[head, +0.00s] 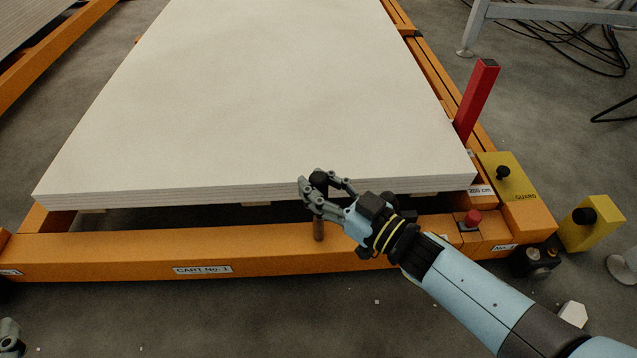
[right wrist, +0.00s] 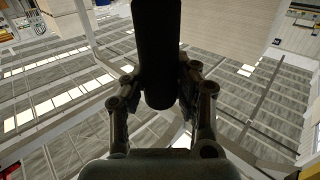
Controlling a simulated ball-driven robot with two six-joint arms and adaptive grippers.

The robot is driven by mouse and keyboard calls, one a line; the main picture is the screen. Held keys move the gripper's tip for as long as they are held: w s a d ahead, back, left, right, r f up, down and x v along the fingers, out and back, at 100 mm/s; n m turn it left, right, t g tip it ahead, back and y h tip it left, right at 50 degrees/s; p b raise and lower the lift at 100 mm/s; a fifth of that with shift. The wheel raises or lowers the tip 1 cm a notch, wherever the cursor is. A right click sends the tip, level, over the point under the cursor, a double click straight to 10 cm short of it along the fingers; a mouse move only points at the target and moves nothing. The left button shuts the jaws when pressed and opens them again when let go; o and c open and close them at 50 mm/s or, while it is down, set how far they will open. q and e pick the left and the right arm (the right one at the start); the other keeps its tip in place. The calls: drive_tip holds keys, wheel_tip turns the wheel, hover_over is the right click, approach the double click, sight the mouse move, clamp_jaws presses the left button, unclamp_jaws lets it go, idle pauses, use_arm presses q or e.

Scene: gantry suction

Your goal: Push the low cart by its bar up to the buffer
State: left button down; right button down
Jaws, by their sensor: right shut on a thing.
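The low cart has an orange frame (head: 110,253) with a "CART No. 1" label on its near beam. My right gripper (head: 318,192) is at the near edge of the cart, right of the beam's middle, shut on a dark upright bar (head: 319,230). The bar's brown lower end shows below the fingers, in front of the beam. In the right wrist view the dark bar (right wrist: 158,60) stands between the two fingers. A grey part of my left gripper (head: 8,335) shows at the lower left corner; its jaws cannot be made out. I cannot identify the buffer for certain.
A pale stack of boards (head: 255,110) covers the cart. A red post (head: 476,100), a yellow guard box (head: 508,178) and a red button (head: 472,217) are at the right. A yellow block with a black knob (head: 595,222) stands farther right. Cables (head: 570,35) lie at the upper right.

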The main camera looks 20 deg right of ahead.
drive_tip(key=shift+d, duration=0.2)
drive_tip(key=d, duration=0.1)
drive_tip(key=s+d, duration=0.1)
drive_tip(key=shift+d+p, duration=0.4)
drive_tip(key=c, duration=1.5)
unclamp_jaws()
drive_tip(key=shift+f, duration=0.1)
drive_tip(key=o, duration=0.6)
drive_tip(key=shift+a, duration=0.35)
drive_tip(key=shift+c, duration=0.2)
use_arm(q)
drive_tip(key=s+f+g, duration=0.2)
drive_tip(key=s+f, duration=0.2)
drive_tip(key=shift+a+f+g+y, duration=0.2)
drive_tip(key=shift+f+g+y, duration=0.1)
drive_tip(key=shift+f, duration=0.1)
use_arm(e)
drive_tip(key=shift+w, duration=0.1)
drive_tip(key=shift+a, duration=0.1)
